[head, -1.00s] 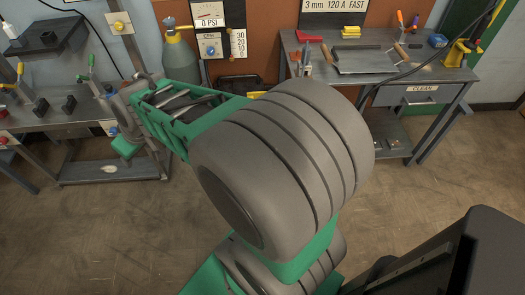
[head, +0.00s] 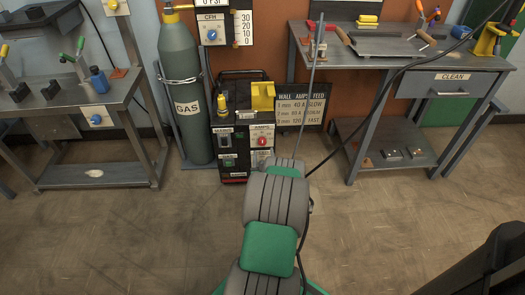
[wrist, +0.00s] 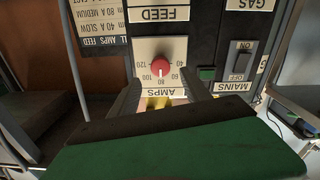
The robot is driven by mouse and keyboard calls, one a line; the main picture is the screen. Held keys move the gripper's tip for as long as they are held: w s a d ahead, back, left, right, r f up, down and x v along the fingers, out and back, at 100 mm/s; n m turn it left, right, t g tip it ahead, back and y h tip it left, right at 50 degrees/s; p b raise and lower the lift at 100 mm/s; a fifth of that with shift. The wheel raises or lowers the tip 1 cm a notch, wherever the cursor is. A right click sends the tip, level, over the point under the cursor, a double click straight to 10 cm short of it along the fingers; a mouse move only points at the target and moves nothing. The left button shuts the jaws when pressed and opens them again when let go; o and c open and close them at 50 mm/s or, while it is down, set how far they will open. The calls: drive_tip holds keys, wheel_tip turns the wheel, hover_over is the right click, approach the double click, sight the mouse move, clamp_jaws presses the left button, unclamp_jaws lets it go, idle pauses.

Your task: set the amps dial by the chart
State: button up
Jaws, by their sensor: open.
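The red amps dial (wrist: 160,67) sits on a pale plate on the welder, upside down in the wrist view. Its scale runs from 40 to 120, and its small white mark seems to point at 80. The dial also shows in the head view (head: 262,141). My gripper (wrist: 163,88) is open, its dark fingers to either side below the dial in the wrist view, with nothing between them. The chart (head: 304,104) stands right of the welder (head: 231,105), listing wall, amps and feed; its 3 mm row reads 120 A, fast. In the head view my arm hides my fingers.
The mains switch (wrist: 240,64) is beside the dial. A grey gas cylinder (head: 187,95) stands left of the welder. Benches stand at left (head: 75,115) and right (head: 365,72). A dark cable hangs across the right side. The floor in front is open.

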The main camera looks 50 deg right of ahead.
sight(262, 144)
drive_tip(key=x, duration=0.5)
drive_tip(key=shift+b, duration=0.4)
drive_tip(key=shift+c, duration=0.2)
drive_tip(key=shift+a, duration=0.1)
clamp_jaws()
